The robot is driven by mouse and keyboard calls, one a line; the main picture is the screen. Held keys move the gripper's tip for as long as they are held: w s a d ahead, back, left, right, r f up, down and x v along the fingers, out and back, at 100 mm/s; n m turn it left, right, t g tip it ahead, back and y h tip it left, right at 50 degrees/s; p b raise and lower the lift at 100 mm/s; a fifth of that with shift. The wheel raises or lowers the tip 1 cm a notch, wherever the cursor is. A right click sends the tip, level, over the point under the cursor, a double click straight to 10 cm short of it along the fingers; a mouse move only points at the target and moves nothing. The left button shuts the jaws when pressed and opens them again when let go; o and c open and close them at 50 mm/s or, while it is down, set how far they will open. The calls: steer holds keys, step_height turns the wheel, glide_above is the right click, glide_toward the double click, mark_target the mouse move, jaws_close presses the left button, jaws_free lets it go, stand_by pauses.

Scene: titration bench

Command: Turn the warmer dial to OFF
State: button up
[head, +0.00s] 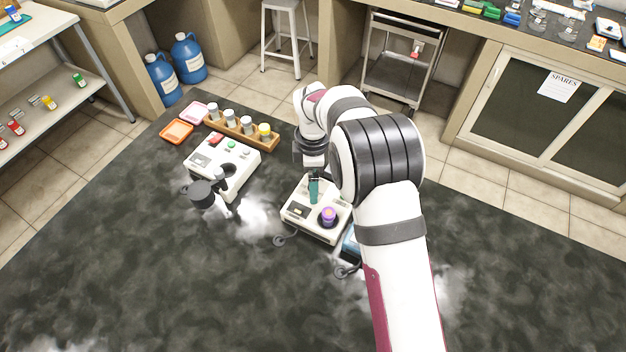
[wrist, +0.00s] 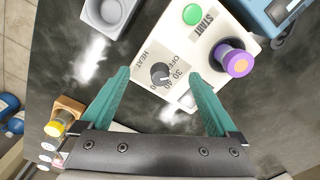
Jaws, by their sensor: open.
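The warmer is a white box, seen in the head view (head: 296,213) and the wrist view (wrist: 210,45). Its dark dial (wrist: 160,73) sits among the printed marks HEAT, OFF, 30 and 40. A pale mark shows on the knob; its exact setting is too small to read surely. My gripper (wrist: 158,73) has two teal fingers, spread apart, with the dial between their tips in the wrist view. No contact with the dial shows. In the head view my gripper (head: 314,188) hangs over the warmer, and the dial is hidden.
On the warmer are a green START button (wrist: 191,14) and a purple-topped round item (wrist: 237,63). A blue device (wrist: 268,14) stands close beside it. Another white instrument (head: 215,160) and a wooden rack of vials (head: 254,138) stand to the left.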

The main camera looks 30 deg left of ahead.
steer(key=m, duration=1.8)
jaws_close()
steer(key=c, duration=1.5)
jaws_free()
steer(key=n, duration=0.6)
steer(key=o, duration=1.5)
